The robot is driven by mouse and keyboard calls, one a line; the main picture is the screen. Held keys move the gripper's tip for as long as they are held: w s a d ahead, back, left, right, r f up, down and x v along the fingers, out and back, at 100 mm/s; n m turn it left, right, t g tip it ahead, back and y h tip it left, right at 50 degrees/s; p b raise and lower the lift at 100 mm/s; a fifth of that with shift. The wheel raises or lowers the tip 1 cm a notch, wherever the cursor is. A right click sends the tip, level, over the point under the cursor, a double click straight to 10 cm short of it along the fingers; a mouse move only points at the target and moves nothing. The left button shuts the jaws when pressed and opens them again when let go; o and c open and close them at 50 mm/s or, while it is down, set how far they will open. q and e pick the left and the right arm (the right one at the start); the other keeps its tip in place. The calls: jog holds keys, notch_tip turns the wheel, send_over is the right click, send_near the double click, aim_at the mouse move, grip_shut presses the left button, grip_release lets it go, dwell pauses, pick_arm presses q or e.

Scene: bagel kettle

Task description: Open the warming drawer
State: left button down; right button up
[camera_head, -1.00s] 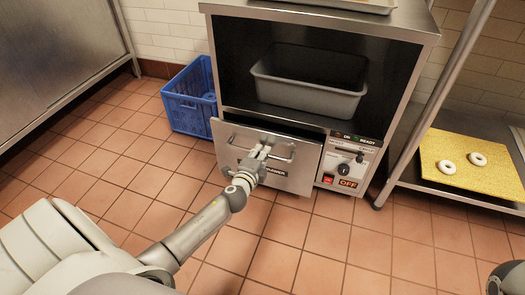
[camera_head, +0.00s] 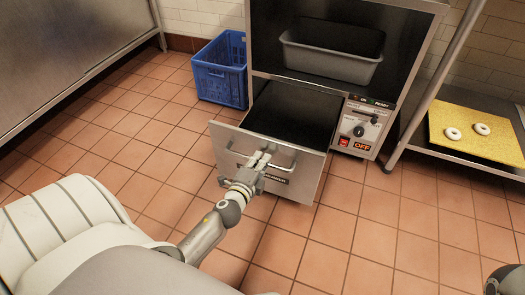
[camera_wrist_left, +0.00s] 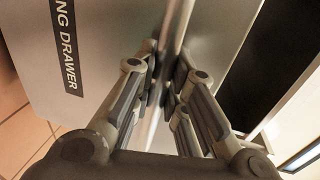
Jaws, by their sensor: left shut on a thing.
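The warming drawer (camera_head: 222,141) is a steel-fronted drawer low in the cabinet, and it is pulled out with its dark inside showing. Its bar handle (camera_head: 285,152) runs across the upper front. In the left wrist view the gripper's fingers (camera_wrist_left: 168,85) close around the bar, beside the drawer's label (camera_wrist_left: 66,45). At the lower right edge of the head view a small dark part of my right arm shows; its gripper is out of view.
A grey bin (camera_head: 330,60) sits in the open compartment above. A control panel (camera_head: 360,128) with a knob and an OFF sign is right of the drawer. A blue crate (camera_head: 222,78) stands left. A shelf at right bears a yellow board (camera_head: 470,142) with two rings. Tiled floor in front is clear.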

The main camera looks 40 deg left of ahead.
pick_arm(q)
jog(key=shift+s+d, duration=0.1)
jog(key=shift+s, duration=0.1)
jog(key=c, duration=1.5)
grip_release()
jog(key=shift+o, duration=0.2)
jog(key=v, duration=1.2)
